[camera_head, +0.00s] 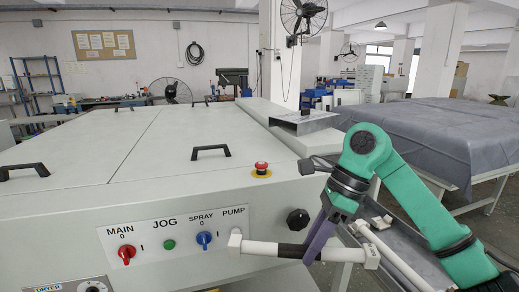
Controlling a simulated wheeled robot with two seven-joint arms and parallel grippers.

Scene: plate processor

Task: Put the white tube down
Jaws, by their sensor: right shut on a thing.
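The white tube (262,248) has pale end fittings and a dark middle section. It lies nearly level across the front of the machine in the head view. My right gripper (318,243) is shut on the tube around its dark middle, and the purple finger covers part of it. The tube's left end overlaps the control panel in the picture; whether it touches the panel I cannot tell. My left gripper is not in view.
The plate processor (80,218) has flat lids with black handles, a red emergency button (262,167) and a black knob (298,219). A grey trough (412,243) with another white pipe (398,260) is at the lower right. A covered table (440,135) stands behind.

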